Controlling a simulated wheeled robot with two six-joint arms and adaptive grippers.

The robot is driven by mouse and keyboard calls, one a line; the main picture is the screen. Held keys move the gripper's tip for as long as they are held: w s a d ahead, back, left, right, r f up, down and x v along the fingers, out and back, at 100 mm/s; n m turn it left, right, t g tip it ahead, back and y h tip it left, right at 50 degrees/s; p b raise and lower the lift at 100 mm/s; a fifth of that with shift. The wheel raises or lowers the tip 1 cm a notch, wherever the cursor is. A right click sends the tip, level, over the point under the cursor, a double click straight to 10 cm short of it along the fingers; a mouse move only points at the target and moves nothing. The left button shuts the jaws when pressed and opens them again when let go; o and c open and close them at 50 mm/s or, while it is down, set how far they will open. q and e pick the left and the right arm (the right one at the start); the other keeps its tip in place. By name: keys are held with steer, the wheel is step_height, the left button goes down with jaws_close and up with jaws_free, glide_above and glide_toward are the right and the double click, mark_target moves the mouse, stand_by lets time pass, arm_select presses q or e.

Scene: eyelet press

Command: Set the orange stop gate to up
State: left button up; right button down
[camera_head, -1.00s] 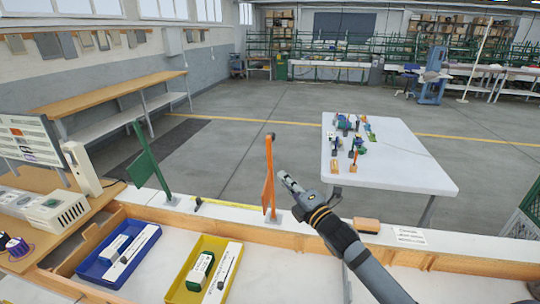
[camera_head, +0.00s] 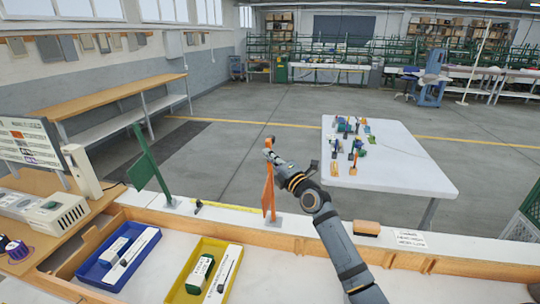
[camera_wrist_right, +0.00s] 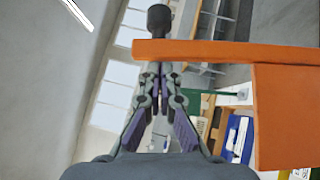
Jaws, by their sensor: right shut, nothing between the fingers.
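The orange stop gate (camera_head: 268,190) stands upright on its small base on the white ledge in the head view, its panel hanging beside the post. My right gripper (camera_head: 269,153) is shut and empty at the upper part of the gate, partly covering it. In the right wrist view the closed fingertips (camera_wrist_right: 161,70) are just beside the orange post (camera_wrist_right: 225,51), close to its dark knob (camera_wrist_right: 159,18); whether they touch cannot be told. The orange panel (camera_wrist_right: 285,115) fills the right side there. My left gripper is not in view.
A green gate (camera_head: 148,165) stands on the ledge to the left. A blue tray (camera_head: 85,272) and a yellow tray (camera_head: 180,288) lie in the bench below. A brown block (camera_head: 366,228) sits on the ledge to the right. A white table (camera_head: 400,170) with small parts stands beyond.

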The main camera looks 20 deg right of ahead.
mark_target(271, 148)
steer(key=shift+a, duration=0.1)
steer(key=w+d+b, duration=0.2)
steer(key=b, duration=0.1)
steer(key=shift+w+r+m+g, duration=0.3)
steer(key=shift+w+r+m, duration=0.05)
steer(key=shift+r+m, duration=0.05)
steer(key=shift+s+r+h, duration=0.1)
steer(key=shift+r+h, duration=0.2)
steer(key=shift+r, duration=0.3)
